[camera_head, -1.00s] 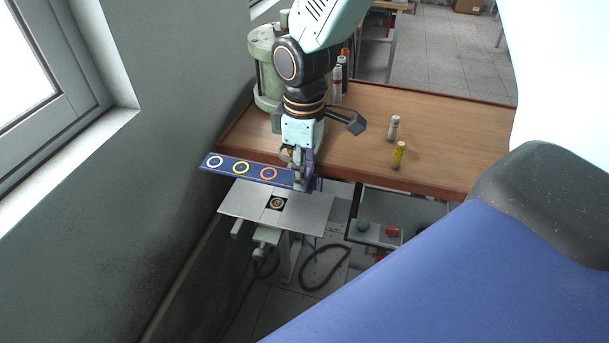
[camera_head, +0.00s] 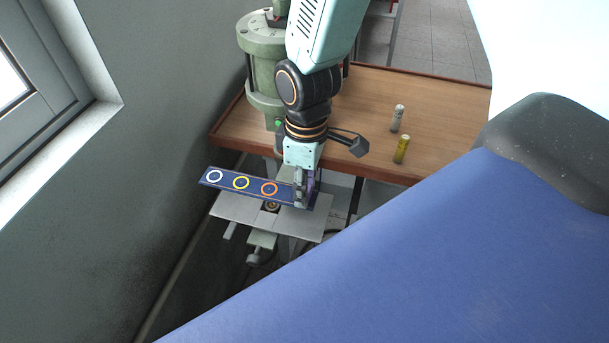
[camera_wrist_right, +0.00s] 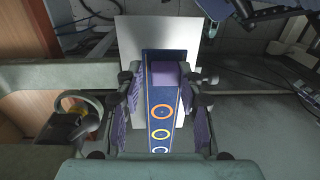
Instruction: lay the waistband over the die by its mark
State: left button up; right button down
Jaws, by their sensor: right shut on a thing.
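The waistband (camera_head: 227,180) is a flat dark blue strip with a white, a yellow and an orange ring. My right gripper (camera_head: 303,195) is shut on its right end, and the strip reaches out to the left. The die (camera_head: 271,207), dark with a gold ring, sits in the pale metal plate (camera_head: 233,208). The strip hides part of the die from the head; I cannot tell whether they touch. In the right wrist view the strip (camera_wrist_right: 161,122) runs between the purple-padded fingers, above the pale plate (camera_wrist_right: 131,42). The die is hidden there. My left gripper is not in view.
A wooden table (camera_head: 360,130) stands behind the plate. It holds a green cylinder machine (camera_head: 262,65), a grey small bottle (camera_head: 397,118) and a yellow one (camera_head: 402,149). The wall and window (camera_head: 40,85) are close on the left. Table space around the bottles is clear.

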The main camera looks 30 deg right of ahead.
jog(key=shift+s, duration=0.2)
jog(key=shift+a+r+p, duration=0.1)
jog(key=shift+p, duration=0.25)
jog(key=shift+w+f+b, duration=0.15)
jog(key=shift+f+b, duration=0.65)
jog(key=shift+f, duration=0.65)
jog(key=shift+f+b, duration=0.45)
jog(key=shift+f, duration=0.4)
jog(key=shift+w+d+p, duration=0.1)
jog(key=shift+d+p, duration=0.1)
jog(key=shift+p, duration=0.2)
